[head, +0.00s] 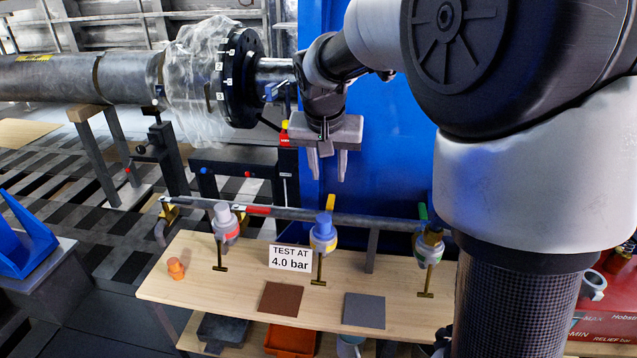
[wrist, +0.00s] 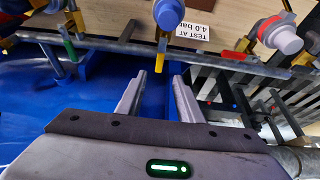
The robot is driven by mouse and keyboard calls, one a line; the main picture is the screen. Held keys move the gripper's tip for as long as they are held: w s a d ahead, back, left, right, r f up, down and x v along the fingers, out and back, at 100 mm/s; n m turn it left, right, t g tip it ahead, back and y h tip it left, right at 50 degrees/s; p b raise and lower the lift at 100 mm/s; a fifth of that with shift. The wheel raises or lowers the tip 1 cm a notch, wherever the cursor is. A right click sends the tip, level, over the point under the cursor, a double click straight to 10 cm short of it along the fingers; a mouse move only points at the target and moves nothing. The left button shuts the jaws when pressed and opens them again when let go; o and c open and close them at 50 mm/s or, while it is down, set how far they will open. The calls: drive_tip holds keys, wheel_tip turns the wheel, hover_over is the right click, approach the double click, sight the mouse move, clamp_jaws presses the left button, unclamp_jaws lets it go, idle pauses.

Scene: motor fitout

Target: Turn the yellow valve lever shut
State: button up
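The yellow valve lever (head: 331,202) stands up at the middle valve, crosswise to the horizontal pipe. The middle valve (head: 323,236) has a yellow band and a blue cap. In the wrist view the yellow lever (wrist: 161,54) sticks out from below the blue cap, just beyond my fingertips. My gripper (head: 329,178) points down, open and empty, a little above the lever in the head view. In the wrist view my gripper (wrist: 159,78) has its two fingers apart, with the lever ahead of the gap. I see no contact.
A red lever (head: 258,210) lies along the pipe (head: 290,214) at the left valve. A green lever (head: 422,211) stands crosswise at the right valve. A "TEST AT 4.0 bar" sign (head: 290,257) stands on the wooden bench (head: 225,285). A blue panel (head: 375,150) rises behind.

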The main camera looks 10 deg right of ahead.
sight(330, 204)
drive_tip(key=b+x, duration=0.1)
drive_tip(key=x, duration=1.1)
drive_tip(key=shift+w, duration=0.1)
clamp_jaws()
